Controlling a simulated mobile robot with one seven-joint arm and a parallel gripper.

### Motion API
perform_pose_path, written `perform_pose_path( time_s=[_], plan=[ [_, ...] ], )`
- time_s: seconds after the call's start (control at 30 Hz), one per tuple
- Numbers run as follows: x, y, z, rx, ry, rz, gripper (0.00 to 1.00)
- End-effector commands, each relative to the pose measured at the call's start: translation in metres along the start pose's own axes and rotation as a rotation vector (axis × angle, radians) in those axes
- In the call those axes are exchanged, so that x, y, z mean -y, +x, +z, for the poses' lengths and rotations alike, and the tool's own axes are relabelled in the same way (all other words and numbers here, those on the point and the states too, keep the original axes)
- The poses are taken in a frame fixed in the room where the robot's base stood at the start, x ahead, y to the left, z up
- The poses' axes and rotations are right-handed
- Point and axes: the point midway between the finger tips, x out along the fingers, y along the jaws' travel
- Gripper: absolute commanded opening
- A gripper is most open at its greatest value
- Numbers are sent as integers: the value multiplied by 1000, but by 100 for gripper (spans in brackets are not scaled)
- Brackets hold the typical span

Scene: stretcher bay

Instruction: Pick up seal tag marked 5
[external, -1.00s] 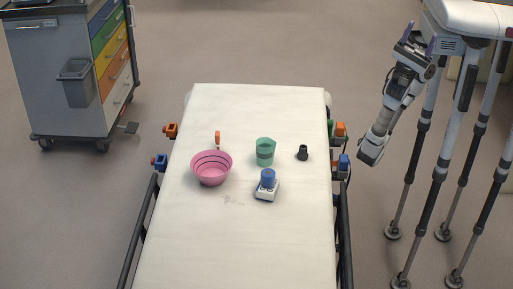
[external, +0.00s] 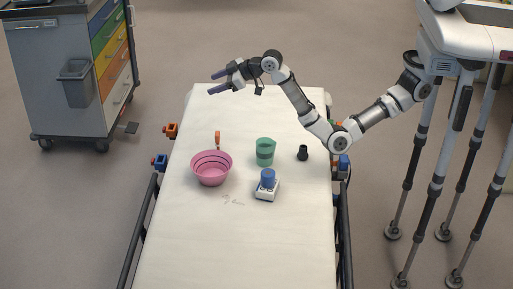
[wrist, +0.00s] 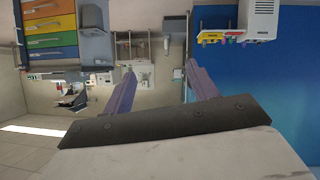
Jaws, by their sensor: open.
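My gripper (external: 211,84) is open and empty, held above the far end of the stretcher with its fingers pointing left. In the wrist view its two purple fingers (wrist: 160,70) stand apart with nothing between them. A small orange upright piece (external: 217,140) stands on the stretcher behind the pink bowl, below and nearer than my gripper. It may be a seal tag, but I cannot read a 5 or any number on it. No marked tag can be made out in the wrist view.
On the stretcher (external: 190,250) stand a pink bowl (external: 211,170), a green cup (external: 265,152), a small black object (external: 303,153) and a white device with a blue top (external: 267,186). Side rails flank the stretcher. A drawer cart (external: 60,80) is at left. The stretcher's near half is clear.

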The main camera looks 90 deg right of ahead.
Motion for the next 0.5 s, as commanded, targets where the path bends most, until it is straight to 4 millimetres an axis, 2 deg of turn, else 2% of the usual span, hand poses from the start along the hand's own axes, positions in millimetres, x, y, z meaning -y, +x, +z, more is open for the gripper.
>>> perform_pose_path(
  time_s=[0.03,0.1,0.2,0.3,0.5],
  plan=[
    [-10,21,33,142,23,-20,58],
    [-18,38,72,325,47,-58,58],
    [-20,46,112,517,73,-118,58],
    [-19,47,133,629,87,-162,58],
    [-14,59,153,683,91,-184,58]
  ],
)
